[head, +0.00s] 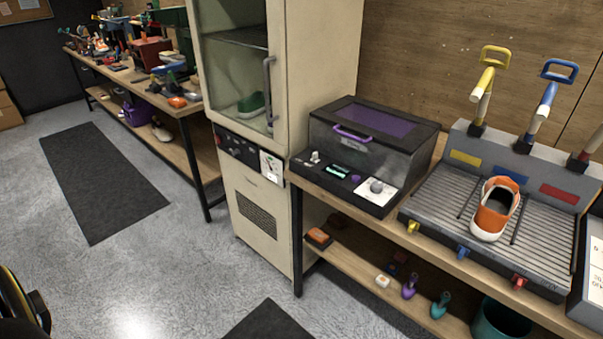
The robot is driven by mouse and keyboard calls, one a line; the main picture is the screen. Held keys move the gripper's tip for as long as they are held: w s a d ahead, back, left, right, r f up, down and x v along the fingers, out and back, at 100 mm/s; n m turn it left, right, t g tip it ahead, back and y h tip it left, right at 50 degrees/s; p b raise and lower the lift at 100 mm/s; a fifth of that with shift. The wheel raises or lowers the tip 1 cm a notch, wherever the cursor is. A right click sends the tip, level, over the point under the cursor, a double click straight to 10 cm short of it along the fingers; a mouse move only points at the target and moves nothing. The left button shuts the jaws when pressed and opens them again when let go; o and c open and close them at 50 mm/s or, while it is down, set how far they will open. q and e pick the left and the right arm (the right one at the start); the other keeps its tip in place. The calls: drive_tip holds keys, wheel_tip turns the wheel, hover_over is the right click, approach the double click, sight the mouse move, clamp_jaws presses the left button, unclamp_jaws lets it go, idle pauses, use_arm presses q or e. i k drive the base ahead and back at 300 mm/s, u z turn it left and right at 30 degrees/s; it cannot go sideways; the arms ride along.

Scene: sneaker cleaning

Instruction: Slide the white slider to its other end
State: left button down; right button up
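I cannot clearly pick out the white slider at this size. A small pale control (315,157) sits at the left of the front panel of a dark box with a purple window lid. The same panel has a lit green display (341,171), a small purple knob (355,179) and a white plate with a grey round knob (377,187). A tall cream cabinet beside it has a black control strip (236,147) with a white plate (270,164) at its right end; its markings are too small to read. Neither of my grippers is in view.
An orange sneaker (495,208) stands on a ribbed grey rack (447,191) at the right, below yellow and blue handles. The cabinet's glass door (235,60) looks shut. A cluttered workbench (183,107) runs along the left. The grey floor in front is open, with dark mats (100,180).

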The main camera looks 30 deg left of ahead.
sight(315, 160)
drive_tip(key=z, duration=0.05)
drive_tip(key=k, duration=0.75)
drive_tip(key=u, duration=0.85)
drive_tip(key=i, duration=1)
drive_tip(key=z, duration=0.4)
drive_tip(key=i, duration=0.85)
drive_tip(key=z, duration=0.6)
